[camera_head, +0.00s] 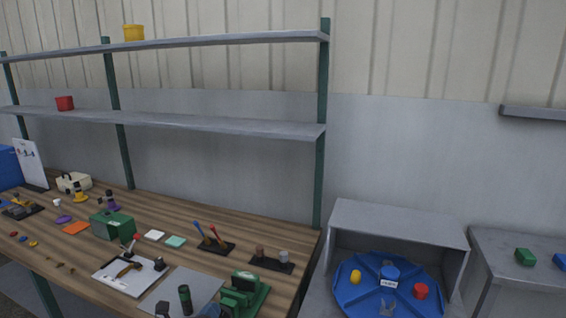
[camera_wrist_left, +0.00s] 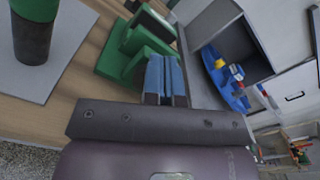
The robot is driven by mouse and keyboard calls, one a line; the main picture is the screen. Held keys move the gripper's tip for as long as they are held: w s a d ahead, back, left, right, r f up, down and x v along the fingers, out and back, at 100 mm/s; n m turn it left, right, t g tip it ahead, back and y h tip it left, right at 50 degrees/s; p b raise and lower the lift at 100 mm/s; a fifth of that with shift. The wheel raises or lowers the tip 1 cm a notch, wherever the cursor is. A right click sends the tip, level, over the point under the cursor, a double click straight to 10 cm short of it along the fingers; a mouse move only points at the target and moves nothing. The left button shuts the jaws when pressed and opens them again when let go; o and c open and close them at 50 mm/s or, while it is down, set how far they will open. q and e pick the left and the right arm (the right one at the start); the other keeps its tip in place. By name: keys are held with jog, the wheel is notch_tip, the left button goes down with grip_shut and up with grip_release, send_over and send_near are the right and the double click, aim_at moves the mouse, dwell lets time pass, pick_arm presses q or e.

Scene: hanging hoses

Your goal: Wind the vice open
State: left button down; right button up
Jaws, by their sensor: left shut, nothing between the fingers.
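The green vice (camera_head: 243,293) stands near the front right of the wooden workbench. It also shows in the left wrist view (camera_wrist_left: 135,45), just beyond my fingers, with a dark gap between green blocks. My left gripper (camera_head: 208,311) is at the bottom edge of the head view, just left of the vice. In the left wrist view its blue fingers (camera_wrist_left: 164,64) are together and empty, and overlap the vice's near part. I cannot tell whether they touch it. The vice's handle is not clearly visible. My right gripper is not in view.
A green and black cylinder (camera_head: 185,298) stands on a grey mat (camera_head: 160,292) left of the vice. Tool stands (camera_head: 215,244) and a white board (camera_head: 125,275) lie behind. A blue round tray (camera_head: 350,298) sits in a grey booth at the right.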

pick_arm(q)
jog(key=shift+w+d+r, duration=0.1)
jog(key=shift+w+r, duration=0.15)
jog(key=shift+a+f, duration=0.15)
jog(key=shift+a, duration=0.1)
